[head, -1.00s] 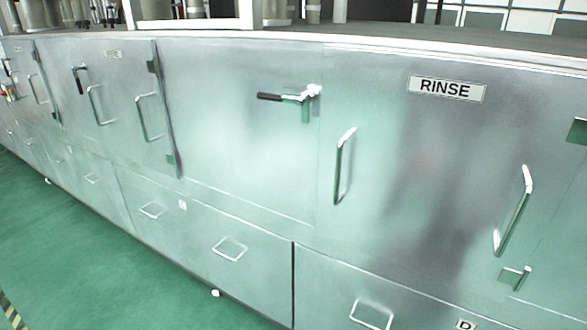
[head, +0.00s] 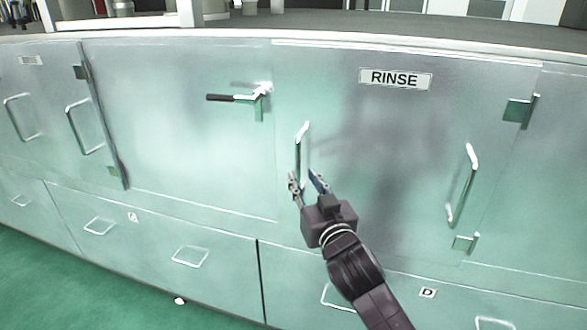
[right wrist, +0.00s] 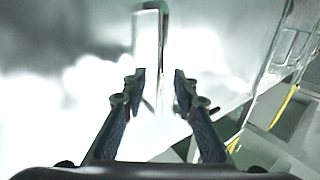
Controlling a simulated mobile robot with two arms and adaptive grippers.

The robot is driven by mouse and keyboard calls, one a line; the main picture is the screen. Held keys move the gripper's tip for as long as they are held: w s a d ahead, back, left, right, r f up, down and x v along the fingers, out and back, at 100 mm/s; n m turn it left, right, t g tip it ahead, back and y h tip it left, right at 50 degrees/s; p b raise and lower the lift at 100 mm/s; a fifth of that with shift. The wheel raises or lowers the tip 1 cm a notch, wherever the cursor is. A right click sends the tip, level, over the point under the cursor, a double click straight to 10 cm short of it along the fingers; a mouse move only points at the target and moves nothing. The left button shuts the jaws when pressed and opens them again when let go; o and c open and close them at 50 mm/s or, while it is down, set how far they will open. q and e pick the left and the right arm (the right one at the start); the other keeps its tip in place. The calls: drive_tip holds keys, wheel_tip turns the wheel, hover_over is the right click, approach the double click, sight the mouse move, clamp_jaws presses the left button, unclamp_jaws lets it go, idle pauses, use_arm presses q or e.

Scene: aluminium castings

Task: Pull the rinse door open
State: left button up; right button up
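The rinse door (head: 385,150) is a shiny metal panel with a "RINSE" label (head: 395,78); it looks shut, flush with the panels beside it. It carries an upright bar handle (head: 301,140) at its left and a second bar handle (head: 463,185) at its right. My right gripper (head: 306,178) is open at the lower part of the left handle. In the right wrist view the handle (right wrist: 149,45) stands ahead, between the lines of the two open fingers (right wrist: 160,88). I cannot tell whether either finger touches it. My left gripper is not in view.
A latch lever (head: 240,97) with a black grip sits left of the rinse door. Hinges (head: 519,110) are on the door's right edge. Drawers with wire handles (head: 190,257) run below. The counter edge (head: 350,45) runs above. Green floor (head: 60,285) is clear at lower left.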

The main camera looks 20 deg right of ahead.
sight(299, 172)
drive_tip(key=shift+w+p, duration=0.3)
drive_tip(key=shift+w, duration=2.15)
drive_tip(key=shift+c, duration=0.7)
clamp_jaws()
